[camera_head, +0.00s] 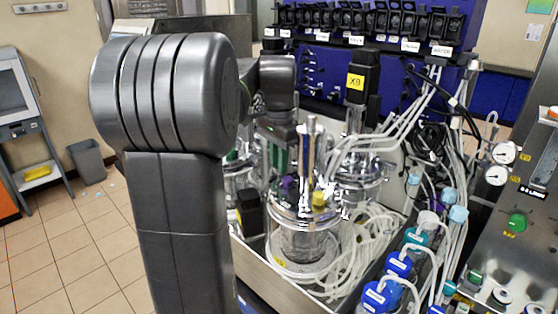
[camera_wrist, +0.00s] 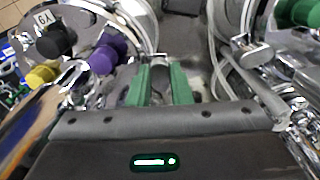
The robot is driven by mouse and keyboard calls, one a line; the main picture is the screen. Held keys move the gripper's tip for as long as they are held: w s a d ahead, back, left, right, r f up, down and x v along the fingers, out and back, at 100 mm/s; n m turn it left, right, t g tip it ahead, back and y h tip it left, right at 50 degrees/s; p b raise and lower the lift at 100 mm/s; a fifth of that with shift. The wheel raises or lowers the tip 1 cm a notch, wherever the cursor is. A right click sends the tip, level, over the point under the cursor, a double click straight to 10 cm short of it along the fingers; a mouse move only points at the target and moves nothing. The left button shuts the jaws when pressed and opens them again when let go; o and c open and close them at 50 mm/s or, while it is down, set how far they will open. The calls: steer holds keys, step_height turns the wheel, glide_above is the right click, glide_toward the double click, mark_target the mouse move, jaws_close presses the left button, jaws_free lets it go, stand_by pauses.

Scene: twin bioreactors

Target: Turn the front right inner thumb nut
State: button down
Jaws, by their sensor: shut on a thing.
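My gripper (camera_wrist: 160,85) shows in the wrist view with its two green fingers close together. It is shut on a small grey metal piece (camera_wrist: 161,72), which looks like the thumb nut; the fingers hide most of it. The piece lies beside the rim of a bioreactor lid (camera_wrist: 120,85). In the head view, my gripper (camera_head: 279,158) points down behind the front glass bioreactor (camera_head: 302,240). The nut cannot be made out there.
Purple (camera_wrist: 108,53) and yellow (camera_wrist: 42,74) caps stand on the lid left of my gripper. A green cap (camera_wrist: 300,12) is at upper right. Pale tubing (camera_head: 370,240) and blue-capped bottles (camera_head: 398,264) crowd the right side. Metal fittings and vessels leave little free room.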

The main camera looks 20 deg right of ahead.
stand_by(0.3)
steer(key=c, duration=1.3)
jaws_free()
step_height(320, 180, up, 14)
steer(key=shift+f+b, duration=0.1)
steer(key=shift+b, duration=0.2)
step_height(320, 180, down, 14)
steer(key=shift+r+p, duration=0.1)
steer(key=shift+p, duration=0.2)
